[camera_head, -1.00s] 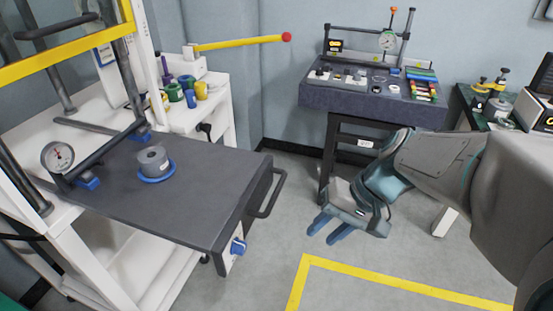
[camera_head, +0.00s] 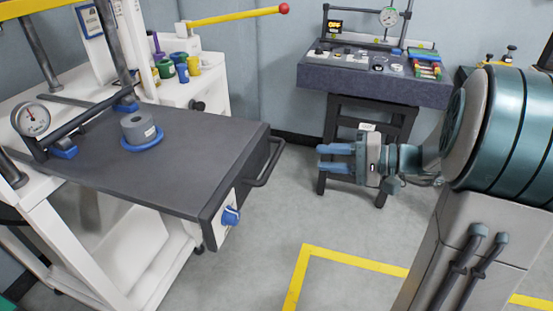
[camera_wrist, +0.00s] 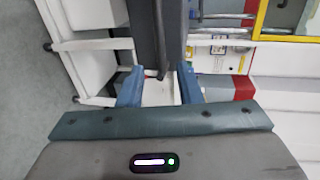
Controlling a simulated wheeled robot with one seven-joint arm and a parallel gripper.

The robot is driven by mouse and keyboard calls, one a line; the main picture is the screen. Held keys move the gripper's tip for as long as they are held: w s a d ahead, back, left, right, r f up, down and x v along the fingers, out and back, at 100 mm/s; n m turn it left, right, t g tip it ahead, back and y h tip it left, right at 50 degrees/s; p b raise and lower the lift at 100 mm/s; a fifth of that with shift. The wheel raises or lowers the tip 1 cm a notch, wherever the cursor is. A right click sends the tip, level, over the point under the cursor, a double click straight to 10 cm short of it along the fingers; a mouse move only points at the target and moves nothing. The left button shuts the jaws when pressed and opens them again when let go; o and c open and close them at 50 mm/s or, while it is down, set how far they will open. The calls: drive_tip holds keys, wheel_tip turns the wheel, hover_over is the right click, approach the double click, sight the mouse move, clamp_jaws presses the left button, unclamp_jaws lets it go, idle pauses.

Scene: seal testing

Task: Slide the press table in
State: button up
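The press table (camera_head: 190,177) is a dark grey slab pulled out from the white press frame, toward the right. A black bar handle (camera_head: 268,165) is on its front edge, with a blue knob (camera_head: 230,216) below. A grey cylinder on a blue ring (camera_head: 141,140) stands on top. My gripper (camera_head: 322,158) is to the right of the handle, apart from it, its blue fingers pointing left toward it. The fingers are parted and empty. In the wrist view my gripper (camera_wrist: 160,85) shows a finger at each side, with the table's dark edge (camera_wrist: 172,30) and handle between and beyond them.
A dial gauge (camera_head: 32,119) on a dark bar stands at the table's left. A yellow lever with a red end (camera_head: 284,9) reaches out at the back. A dark workbench (camera_head: 375,82) with instruments stands behind my gripper. Yellow floor tape (camera_head: 350,260) marks the clear floor in front.

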sight(276, 154)
drive_tip(key=x, duration=1.2)
drive_tip(key=shift+a, duration=0.4)
clamp_jaws()
